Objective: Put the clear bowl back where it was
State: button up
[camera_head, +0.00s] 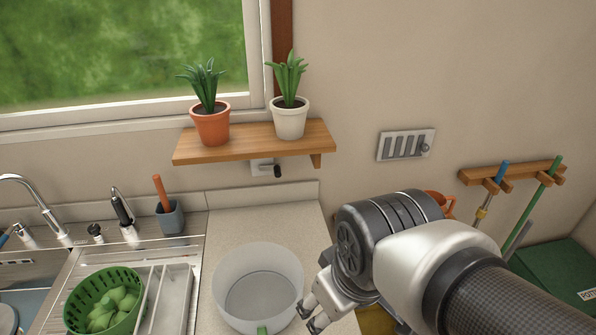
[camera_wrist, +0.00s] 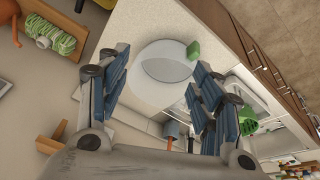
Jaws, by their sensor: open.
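The clear bowl (camera_head: 233,285) is translucent, round and upright, and looks empty. It stands on the speckled counter (camera_head: 225,215) to the right of the sink. It also shows in the wrist view (camera_wrist: 150,62), beyond and between my fingers. My gripper (camera_head: 313,317) is just right of the bowl in the head view. In the wrist view my gripper (camera_wrist: 161,68) has its two blue-padded fingers spread wide with nothing held between them. The fingers appear apart from the bowl; the exact gap is hard to tell.
A green block (camera_head: 263,330) lies at the bowl's near side. A green colander (camera_head: 103,300) with green contents stands left, by a draining rack (camera_head: 168,300). A wooden shelf (camera_head: 255,143) with two potted plants hangs above the counter. The counter behind the bowl is clear.

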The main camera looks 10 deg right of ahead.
jog(key=s+d+m, duration=0.1)
jog(key=s+r+m, duration=0.1)
jog(key=m, duration=0.1)
jog(key=s+d+m+t, duration=0.1)
jog(key=s, duration=0.1)
jog(key=shift+s+d+r, duration=0.1)
jog(key=shift+d+r, duration=0.2)
notch_tip(320, 180, down, 3)
jog(key=b, duration=0.3)
jog(key=shift+f, duration=0.1)
dwell(0.5)
